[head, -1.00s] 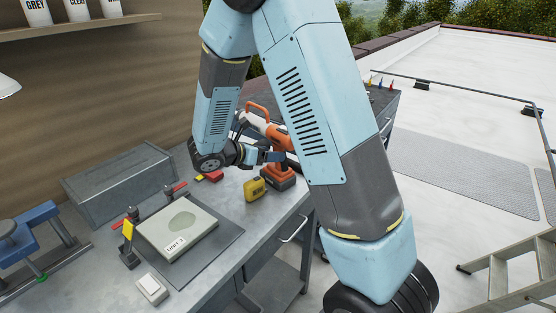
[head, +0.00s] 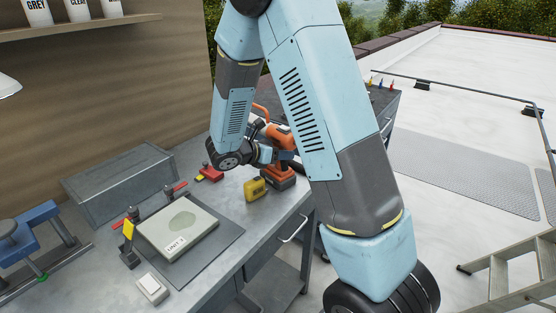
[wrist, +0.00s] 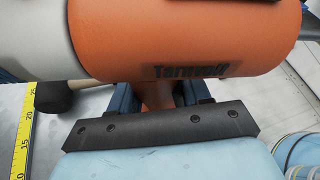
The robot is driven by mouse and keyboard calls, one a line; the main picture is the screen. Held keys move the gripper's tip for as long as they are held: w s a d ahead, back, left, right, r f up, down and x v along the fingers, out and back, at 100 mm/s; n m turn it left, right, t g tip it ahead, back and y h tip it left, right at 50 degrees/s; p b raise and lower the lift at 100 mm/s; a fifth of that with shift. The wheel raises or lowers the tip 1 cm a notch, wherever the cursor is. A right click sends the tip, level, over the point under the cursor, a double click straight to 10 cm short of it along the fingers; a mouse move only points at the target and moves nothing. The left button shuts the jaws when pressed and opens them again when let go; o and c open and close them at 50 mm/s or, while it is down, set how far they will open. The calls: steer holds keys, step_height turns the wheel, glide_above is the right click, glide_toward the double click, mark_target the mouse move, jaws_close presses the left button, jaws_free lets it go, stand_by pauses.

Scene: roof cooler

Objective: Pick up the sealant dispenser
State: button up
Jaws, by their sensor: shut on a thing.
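In the wrist view the blue fingers of my gripper (wrist: 157,95) are shut on the dispenser's handle, one on each side. The lower handle is hidden behind my gripper's dark plate. The foot appears to rest on the bench.
A yellow tape measure (head: 255,189) sits just left of the foot. A red and yellow item (head: 209,174) lies farther left. A slab on a dark mat (head: 222,245), a grey toolbox (head: 120,185) and a blue vise (head: 35,230) occupy the left. Open roof lies right.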

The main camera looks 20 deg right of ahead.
jaws_close()
stand_by(0.3)
stand_by(0.4)
